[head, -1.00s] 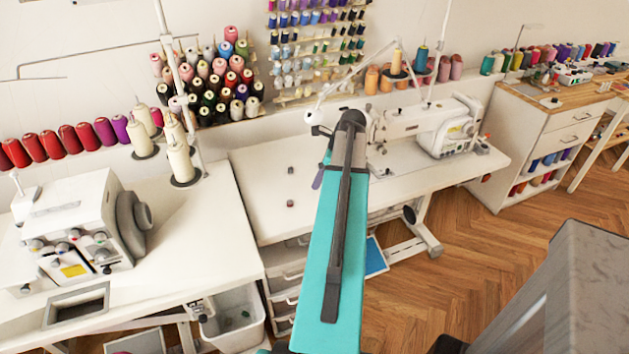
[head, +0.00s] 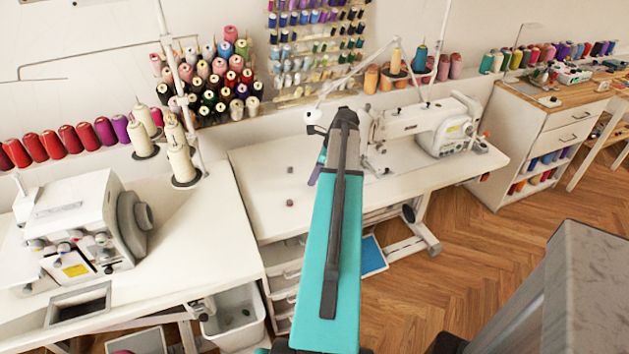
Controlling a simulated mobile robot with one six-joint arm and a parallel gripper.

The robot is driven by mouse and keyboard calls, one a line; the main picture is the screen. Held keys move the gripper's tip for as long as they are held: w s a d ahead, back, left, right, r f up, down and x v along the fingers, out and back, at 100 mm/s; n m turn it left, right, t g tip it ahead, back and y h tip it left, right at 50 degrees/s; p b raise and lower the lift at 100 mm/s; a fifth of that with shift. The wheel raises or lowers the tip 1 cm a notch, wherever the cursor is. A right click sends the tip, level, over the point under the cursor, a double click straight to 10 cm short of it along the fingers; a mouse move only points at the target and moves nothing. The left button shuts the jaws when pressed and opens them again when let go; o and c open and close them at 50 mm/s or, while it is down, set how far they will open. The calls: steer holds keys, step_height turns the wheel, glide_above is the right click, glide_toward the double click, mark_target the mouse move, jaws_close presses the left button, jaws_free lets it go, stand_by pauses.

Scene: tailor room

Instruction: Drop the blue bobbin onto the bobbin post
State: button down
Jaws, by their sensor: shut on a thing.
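My teal arm link with a dark grey strip reaches up over the middle of the head view and hides what lies behind it. My gripper and anything in it are hidden behind this link. A small grey-purple part shows at the link's left edge, too little to identify. The blue bobbin cannot be made out. Two small dark bobbin-like pieces (head: 290,169) and (head: 290,203) lie apart on the white sewing table (head: 262,190), left of my arm. The bobbin post cannot be made out. The white sewing machine (head: 420,122) stands on the table, right of my arm.
A white overlocker (head: 75,228) stands on the left table (head: 195,235). Cream thread cones (head: 180,160) stand near its back edge. Racks of colored spools (head: 215,85) line the wall. A wooden-topped cabinet (head: 545,120) is at right. The sewing table's left part is mostly bare.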

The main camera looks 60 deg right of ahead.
steer(key=shift+f, duration=1.05)
steer(key=shift+f, duration=0.1)
steer(key=c, duration=1.7)
jaws_free()
steer(key=shift+o, duration=0.2)
steer(key=v, duration=1.2)
steer(key=shift+b, duration=0.45)
